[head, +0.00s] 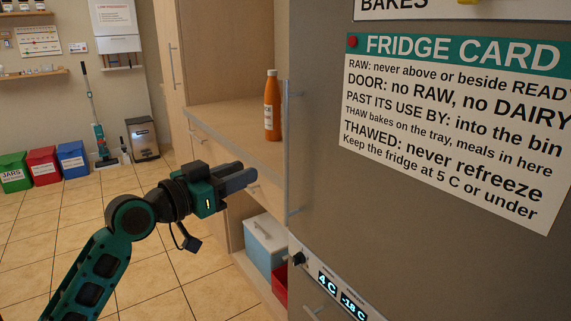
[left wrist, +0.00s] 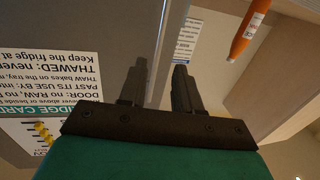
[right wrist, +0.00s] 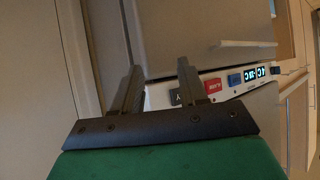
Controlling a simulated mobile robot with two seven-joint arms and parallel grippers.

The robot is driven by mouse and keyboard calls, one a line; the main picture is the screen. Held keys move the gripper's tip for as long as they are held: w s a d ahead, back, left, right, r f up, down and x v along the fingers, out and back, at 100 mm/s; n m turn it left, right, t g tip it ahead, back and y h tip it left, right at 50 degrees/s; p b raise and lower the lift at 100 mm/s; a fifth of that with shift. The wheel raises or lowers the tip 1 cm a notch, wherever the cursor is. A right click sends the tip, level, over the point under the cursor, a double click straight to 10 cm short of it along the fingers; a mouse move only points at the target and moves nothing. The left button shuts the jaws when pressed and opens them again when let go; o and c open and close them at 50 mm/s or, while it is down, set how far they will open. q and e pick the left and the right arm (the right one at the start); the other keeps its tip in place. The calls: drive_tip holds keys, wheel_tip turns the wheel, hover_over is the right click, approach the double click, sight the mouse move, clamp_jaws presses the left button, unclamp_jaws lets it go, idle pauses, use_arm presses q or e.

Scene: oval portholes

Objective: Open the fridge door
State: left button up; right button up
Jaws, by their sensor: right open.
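The grey fridge door (head: 320,120) fills the right of the head view and looks closed. Its slim vertical handle (head: 288,150) runs along the door's left edge. My left gripper (head: 248,178) points right toward that handle, a short way to its left, and is not around it. In the left wrist view its fingers (left wrist: 160,70) are apart with nothing held between them. My right gripper (right wrist: 165,80) shows only in the right wrist view, open and empty. Beyond its fingers are grey fridge fronts and the control strip (right wrist: 225,85).
A wooden counter (head: 225,115) with an orange bottle (head: 272,105) stands left of the fridge. A blue-grey box (head: 265,245) sits on the shelf below. A control panel (head: 335,285) runs under the door. The tiled floor (head: 150,275) at left is clear; bins (head: 42,165) stand far back.

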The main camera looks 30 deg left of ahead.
sight(286, 154)
use_arm(q)
drive_tip(key=w, duration=0.4)
drive_tip(key=w+d, duration=0.1)
drive_tip(key=w, duration=0.3)
drive_tip(key=w+d+p, duration=0.1)
drive_tip(key=w, duration=0.3)
drive_tip(key=shift+w+d, duration=0.25)
drive_tip(key=shift+w, duration=0.1)
clamp_jaws()
